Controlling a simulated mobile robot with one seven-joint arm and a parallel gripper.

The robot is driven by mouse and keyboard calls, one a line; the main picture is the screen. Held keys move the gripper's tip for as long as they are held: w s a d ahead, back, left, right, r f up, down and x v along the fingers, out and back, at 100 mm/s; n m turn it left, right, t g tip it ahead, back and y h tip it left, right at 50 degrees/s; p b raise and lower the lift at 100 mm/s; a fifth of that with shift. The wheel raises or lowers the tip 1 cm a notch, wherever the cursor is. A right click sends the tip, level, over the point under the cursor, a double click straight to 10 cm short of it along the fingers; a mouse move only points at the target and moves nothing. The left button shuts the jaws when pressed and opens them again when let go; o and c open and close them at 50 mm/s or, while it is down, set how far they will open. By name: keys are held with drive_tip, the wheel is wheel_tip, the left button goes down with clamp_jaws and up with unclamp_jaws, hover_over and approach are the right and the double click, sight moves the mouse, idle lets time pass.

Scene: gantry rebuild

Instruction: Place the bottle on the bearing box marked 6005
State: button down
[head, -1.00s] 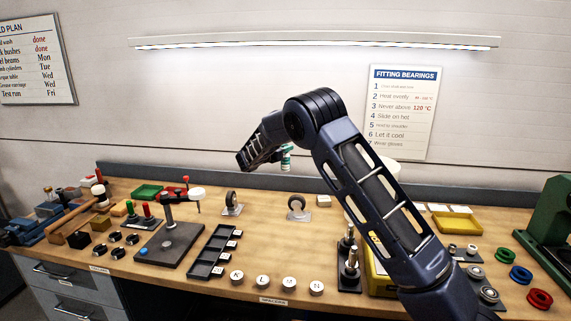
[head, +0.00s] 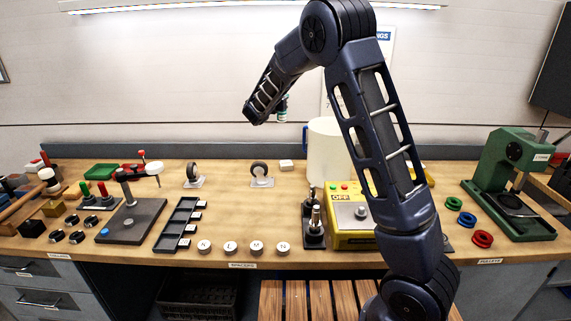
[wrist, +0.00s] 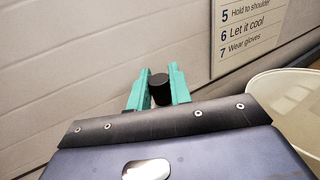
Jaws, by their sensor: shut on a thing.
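My gripper (wrist: 157,88) has teal fingers and is shut on the bottle, of which the wrist view shows only the round black top (wrist: 160,89) between the fingertips. In the head view my gripper (head: 282,108) is small and partly behind my arm, held high above the back of the bench against the wall. The bottle's body is hardly visible there. A small white box (head: 286,165) lies at the back of the bench, below my gripper in the picture. Its marking is too small to read. No box marked 6005 can be made out; my arm hides part of the right side.
A large white container (head: 322,150) stands behind my arm, its rim near on the right in the wrist view. A yellow box with a switch (head: 352,228), a black tray (head: 180,225), casters (head: 262,174) and a green press (head: 510,180) stand on the bench (head: 225,190).

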drive_tip(key=shift+s+d, duration=0.3)
drive_tip(key=shift+d, duration=0.55)
drive_tip(key=shift+d+f+y, duration=0.1)
drive_tip(key=shift+f+y, duration=0.2)
drive_tip(key=shift+f, duration=0.1)
wheel_tip(320, 180, down, 19)
drive_tip(key=shift+f, duration=0.25)
drive_tip(key=c, duration=1.3)
unclamp_jaws()
drive_tip(key=v, duration=1.2)
drive_tip(key=shift+r, duration=0.1)
